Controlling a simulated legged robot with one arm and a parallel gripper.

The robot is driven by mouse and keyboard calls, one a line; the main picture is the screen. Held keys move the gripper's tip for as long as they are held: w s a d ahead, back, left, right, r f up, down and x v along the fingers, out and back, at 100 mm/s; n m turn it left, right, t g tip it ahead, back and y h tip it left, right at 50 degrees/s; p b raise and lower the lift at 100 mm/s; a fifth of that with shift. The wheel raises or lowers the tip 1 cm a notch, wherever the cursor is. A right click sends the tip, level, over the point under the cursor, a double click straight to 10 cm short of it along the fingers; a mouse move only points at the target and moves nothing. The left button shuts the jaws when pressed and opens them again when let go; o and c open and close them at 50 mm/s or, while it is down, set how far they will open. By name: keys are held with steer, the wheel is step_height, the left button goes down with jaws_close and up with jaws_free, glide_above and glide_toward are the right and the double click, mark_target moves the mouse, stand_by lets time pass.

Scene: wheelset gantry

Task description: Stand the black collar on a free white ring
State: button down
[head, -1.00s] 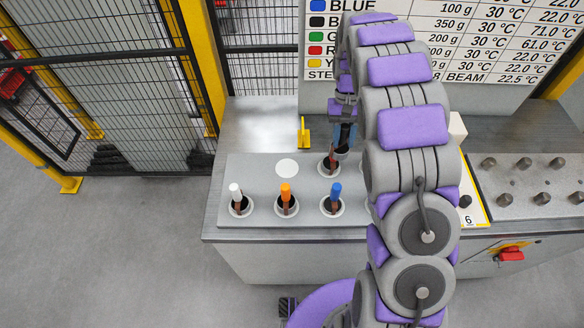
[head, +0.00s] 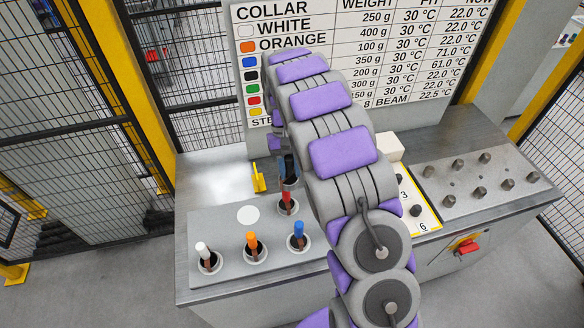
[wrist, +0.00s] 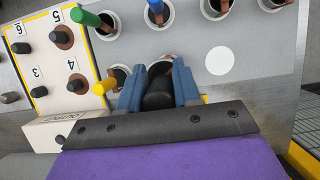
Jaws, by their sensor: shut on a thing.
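My gripper (wrist: 158,90) has its two blue-grey fingers closed on the black collar (wrist: 158,94), whose dark round end shows between them in the wrist view. In the head view my gripper (head: 289,170) is over the back ring (head: 288,207) of the grey plate. A reddish-brown part shows below the fingers at that ring; I cannot tell whether it rests in it. A plain white round spot (head: 248,214) lies free left of it, also in the wrist view (wrist: 219,61). White (head: 202,247), orange (head: 251,240) and blue (head: 298,229) collars stand in front rings.
A numbered yellow-edged panel (head: 421,213) and a bolted plate (head: 478,178) lie to the right. A yellow bracket (head: 259,180) stands behind. A collar table board (head: 350,50) hangs above.

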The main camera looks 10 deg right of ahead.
steer(key=w+a+f+n+t+h+b, duration=0.1)
steer(key=a+f+n+h+b, duration=0.1)
steer(key=a+f+n, duration=0.7)
steer(key=a+f+h, duration=0.1)
steer(key=a+f, duration=0.2)
steer(key=a, duration=0.1)
steer(key=shift+w+a+f, duration=0.15)
steer(key=shift+w+f, duration=0.1)
stand_by(0.9)
steer(key=shift+a, duration=0.15)
steer(key=shift+a+h, duration=0.25)
steer(key=shift+h, duration=0.05)
